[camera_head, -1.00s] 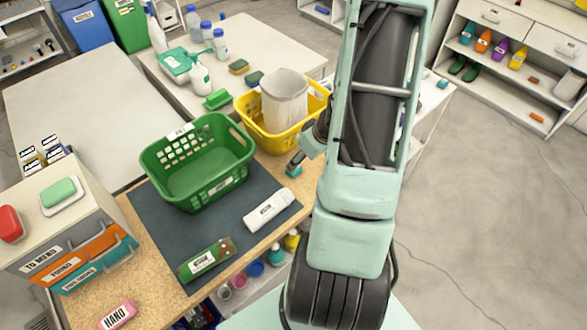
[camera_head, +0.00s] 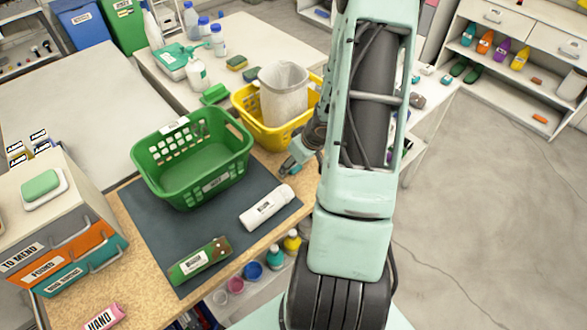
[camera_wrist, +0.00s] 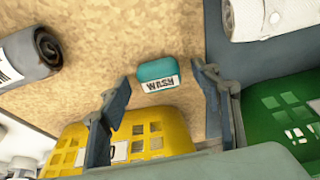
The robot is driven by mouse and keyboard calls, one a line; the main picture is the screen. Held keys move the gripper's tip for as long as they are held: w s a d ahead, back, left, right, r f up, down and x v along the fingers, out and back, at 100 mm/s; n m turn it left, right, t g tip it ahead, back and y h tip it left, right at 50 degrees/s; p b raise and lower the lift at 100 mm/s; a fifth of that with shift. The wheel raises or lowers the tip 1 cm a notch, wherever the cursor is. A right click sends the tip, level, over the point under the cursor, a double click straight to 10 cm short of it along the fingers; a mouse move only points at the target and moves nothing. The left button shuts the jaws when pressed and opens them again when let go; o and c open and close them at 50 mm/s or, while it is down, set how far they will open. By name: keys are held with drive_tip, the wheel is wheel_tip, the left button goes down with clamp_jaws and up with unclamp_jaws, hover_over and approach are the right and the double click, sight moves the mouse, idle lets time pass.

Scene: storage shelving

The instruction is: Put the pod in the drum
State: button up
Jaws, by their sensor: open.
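A small teal block labelled WASH (camera_wrist: 158,75) lies on the cork worktop in the wrist view; it is the likeliest pod. My gripper (camera_wrist: 160,84) is open above it, one finger to each side, and the block is not held. Nothing is clearly marked as the drum; a whitish bin-like liner (camera_head: 284,94) stands in the yellow basket.
Both baskets stand close to my fingers: yellow (camera_wrist: 172,137) and green (camera_wrist: 262,125) in the wrist view. A white roll (camera_head: 266,207) and a green packet (camera_head: 200,260) lie on the dark mat (camera_head: 150,237). A dark grey roll (camera_wrist: 30,55) lies left in the wrist view.

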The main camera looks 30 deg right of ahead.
drive_tip(key=shift+c, duration=0.4)
drive_tip(key=c, duration=1.1)
drive_tip(key=shift+o, duration=0.2)
drive_tip(key=shift+r, duration=0.1)
